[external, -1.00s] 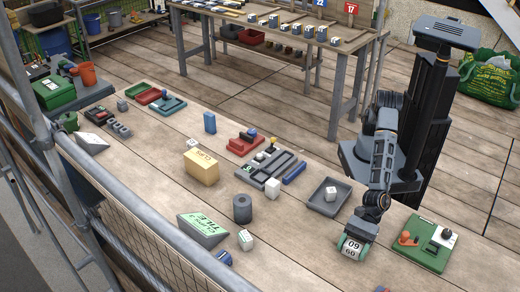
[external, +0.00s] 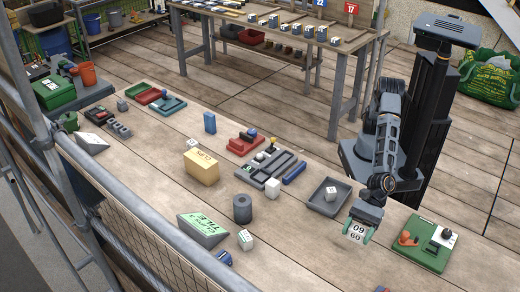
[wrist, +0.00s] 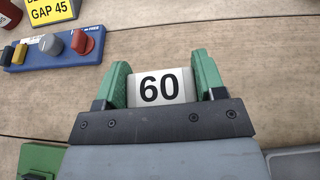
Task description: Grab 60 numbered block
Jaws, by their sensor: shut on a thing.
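The numbered block (external: 357,232) is white with black digits. In the external view it shows "09" above and "60" below. In the wrist view the block (wrist: 161,87) shows "60" on the face toward the camera. My gripper (external: 359,230) is shut on it, with a green finger pad on each side. The green fingers (wrist: 164,84) press the block's left and right sides in the wrist view. The block is near the table's right part, between a grey tray and a green board. Its underside is hidden, so I cannot tell its exact height above the wood.
A green board (external: 421,246) with an orange knob is to the right. A blue panel (wrist: 55,49) with knobs shows in the wrist view. Bare wood lies left of the gripper.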

